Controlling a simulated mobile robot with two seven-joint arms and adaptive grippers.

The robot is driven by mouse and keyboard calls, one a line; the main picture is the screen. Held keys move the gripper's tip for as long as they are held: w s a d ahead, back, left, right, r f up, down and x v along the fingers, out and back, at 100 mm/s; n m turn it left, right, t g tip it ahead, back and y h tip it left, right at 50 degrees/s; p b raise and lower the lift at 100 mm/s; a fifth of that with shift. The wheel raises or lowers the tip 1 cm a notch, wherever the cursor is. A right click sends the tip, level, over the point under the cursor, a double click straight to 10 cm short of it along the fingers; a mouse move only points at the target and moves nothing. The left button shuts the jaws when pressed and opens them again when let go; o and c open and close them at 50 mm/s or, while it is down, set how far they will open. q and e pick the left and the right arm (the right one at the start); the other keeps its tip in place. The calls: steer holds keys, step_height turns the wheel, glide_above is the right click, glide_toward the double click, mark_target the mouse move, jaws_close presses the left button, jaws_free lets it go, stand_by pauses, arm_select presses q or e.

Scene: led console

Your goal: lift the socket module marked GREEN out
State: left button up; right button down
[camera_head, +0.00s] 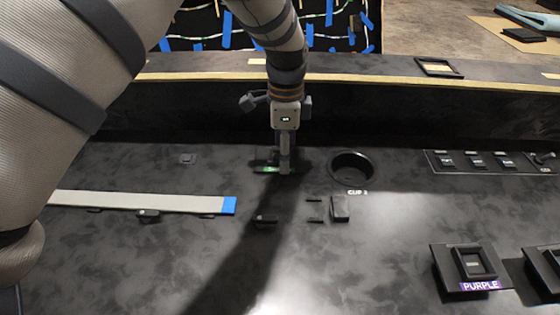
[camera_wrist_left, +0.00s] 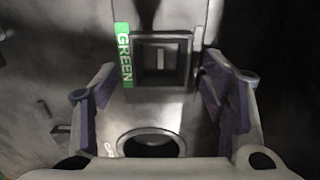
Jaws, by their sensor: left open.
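The socket module marked GREEN (camera_wrist_left: 162,68) is a dark square block with a raised frame and a pale slot in the middle. Its green label (camera_wrist_left: 124,55) runs along its left side in the left wrist view. In the head view only the green label (camera_head: 267,169) shows clearly; my gripper hides much of the module. My left gripper (camera_head: 284,172) points down at the module. In the left wrist view its two fingers (camera_wrist_left: 158,92) are spread apart, one toward each side of the module, with nothing between them gripped. Contact with the module cannot be told.
A round cup hole (camera_head: 352,167) lies just right of the gripper. A grey strip with a blue end (camera_head: 140,202) lies to the left. A PURPLE module (camera_head: 475,264) stands at front right. A switch row (camera_head: 480,161) is behind it. The console's raised back edge (camera_head: 360,78) runs behind.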

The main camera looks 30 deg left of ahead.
arm_select(q)
steer(key=c, duration=1.2)
steer(key=shift+c, duration=0.3)
